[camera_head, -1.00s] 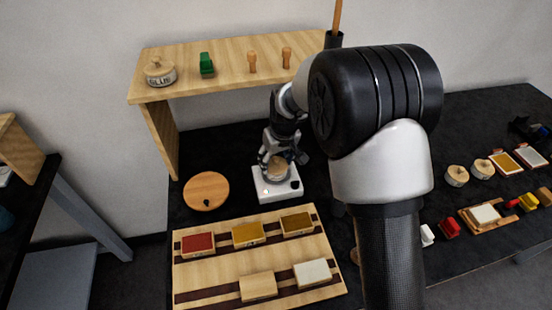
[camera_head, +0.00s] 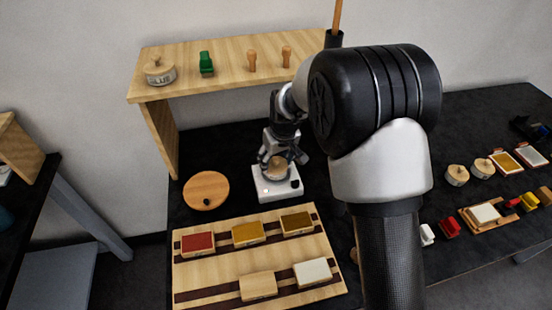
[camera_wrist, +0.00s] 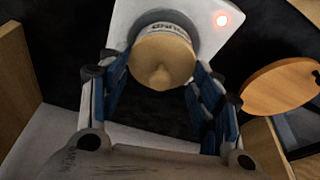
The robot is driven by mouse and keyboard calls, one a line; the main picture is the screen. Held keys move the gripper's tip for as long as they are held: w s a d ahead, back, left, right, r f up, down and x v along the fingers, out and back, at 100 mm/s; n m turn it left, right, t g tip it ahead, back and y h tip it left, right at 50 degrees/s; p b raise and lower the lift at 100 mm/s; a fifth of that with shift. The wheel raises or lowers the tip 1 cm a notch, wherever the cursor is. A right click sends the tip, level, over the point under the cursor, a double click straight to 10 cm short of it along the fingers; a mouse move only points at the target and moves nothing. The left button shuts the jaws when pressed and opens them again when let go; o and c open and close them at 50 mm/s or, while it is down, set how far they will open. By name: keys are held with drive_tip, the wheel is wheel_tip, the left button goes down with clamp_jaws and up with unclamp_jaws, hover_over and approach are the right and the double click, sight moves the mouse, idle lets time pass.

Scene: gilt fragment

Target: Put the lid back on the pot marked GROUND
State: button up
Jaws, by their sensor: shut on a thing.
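My gripper (camera_head: 281,163) is over the white plate device (camera_head: 279,194) in the head view. In the wrist view my gripper (camera_wrist: 159,75) has its blue-padded fingers on both sides of a round wooden lid (camera_wrist: 165,60) with a knob, shut on it. The lid (camera_head: 277,171) also shows between the fingers in the head view. Just beyond the lid in the wrist view is a pot (camera_wrist: 172,28) with dark lettering, partly readable and consistent with GROUND. The pot stands on the device. The lid covers much of it, and I cannot tell whether the two touch.
A round wooden board (camera_head: 206,191) lies left of the device, and a wooden rack (camera_head: 228,274) with several coloured blocks lies in front. Two more lidded pots (camera_head: 457,175) (camera_head: 483,169) stand at right.

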drive_tip(key=o, duration=1)
drive_tip(key=o, duration=0.5)
drive_tip(key=shift+c, duration=0.2)
drive_tip(key=shift+r, duration=0.15)
drive_tip(key=shift+r+p, duration=2.5)
drive_tip(key=shift+r, duration=0.9)
